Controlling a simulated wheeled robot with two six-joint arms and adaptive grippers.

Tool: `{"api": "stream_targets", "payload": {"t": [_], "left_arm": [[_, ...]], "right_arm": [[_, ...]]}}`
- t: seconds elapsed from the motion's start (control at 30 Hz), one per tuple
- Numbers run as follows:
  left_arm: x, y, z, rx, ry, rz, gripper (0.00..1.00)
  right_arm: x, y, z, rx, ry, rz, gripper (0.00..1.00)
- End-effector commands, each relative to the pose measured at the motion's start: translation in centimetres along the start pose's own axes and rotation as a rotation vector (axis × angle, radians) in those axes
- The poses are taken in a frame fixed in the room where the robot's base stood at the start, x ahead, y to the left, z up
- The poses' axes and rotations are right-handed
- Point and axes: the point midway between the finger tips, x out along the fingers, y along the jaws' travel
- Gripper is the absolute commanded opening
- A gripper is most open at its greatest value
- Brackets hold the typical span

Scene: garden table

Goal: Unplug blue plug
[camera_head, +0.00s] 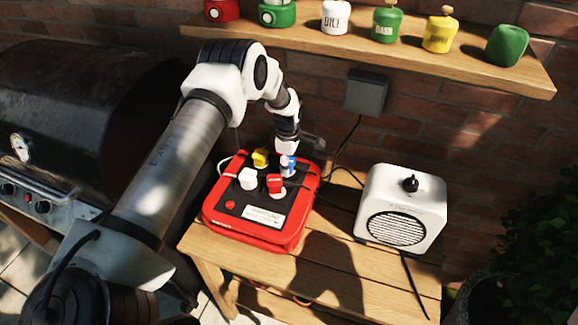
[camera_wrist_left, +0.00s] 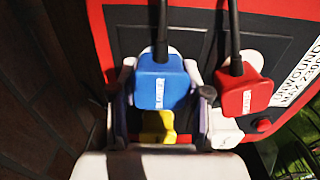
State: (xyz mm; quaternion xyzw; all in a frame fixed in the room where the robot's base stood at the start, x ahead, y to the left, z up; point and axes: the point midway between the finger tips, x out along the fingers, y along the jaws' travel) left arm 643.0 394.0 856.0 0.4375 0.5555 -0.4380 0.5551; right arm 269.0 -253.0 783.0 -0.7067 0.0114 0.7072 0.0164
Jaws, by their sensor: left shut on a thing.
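The blue plug (camera_head: 288,164) sits at the back right of the red power box (camera_head: 243,236). In the left wrist view the blue plug (camera_wrist_left: 162,85) has a black cable and a small white label. My left gripper (camera_head: 287,158) is over it, and in the left wrist view its fingers (camera_wrist_left: 163,98) are shut on either side of the plug. A white rim shows behind the plug; whether it is still seated in its socket I cannot tell. My right gripper is not in view.
A red plug (camera_head: 274,185), a white plug (camera_head: 248,179) and a yellow plug (camera_head: 261,157) stand close by on the box. A white speaker-like unit (camera_head: 403,207) is to the right. A shelf (camera_head: 400,60) with canisters hangs above. A black grill (camera_head: 85,130) is at left.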

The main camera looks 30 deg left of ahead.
Motion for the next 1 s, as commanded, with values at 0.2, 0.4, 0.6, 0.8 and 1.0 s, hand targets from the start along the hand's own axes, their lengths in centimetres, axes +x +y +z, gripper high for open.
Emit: {"api": "stream_targets", "payload": {"t": [0.2, 0.4, 0.6, 0.8, 1.0], "left_arm": [[-1.1, 0.0, 0.0, 0.000, 0.000, 0.000, 0.00], [-1.9, 0.0, 0.0, 0.000, 0.000, 0.000, 0.00], [-2.7, 0.0, 0.0, -0.001, 0.000, 0.000, 0.00], [-3.5, 0.0, 0.0, -0.001, 0.000, 0.000, 0.00], [-4.3, 0.0, 0.0, -0.001, 0.000, 0.000, 0.00]], "right_arm": [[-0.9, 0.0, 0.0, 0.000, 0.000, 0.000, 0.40], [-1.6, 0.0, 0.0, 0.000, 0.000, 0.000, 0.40], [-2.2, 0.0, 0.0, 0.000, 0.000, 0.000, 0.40], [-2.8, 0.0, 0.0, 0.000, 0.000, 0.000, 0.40], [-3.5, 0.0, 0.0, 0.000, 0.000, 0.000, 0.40]]}}
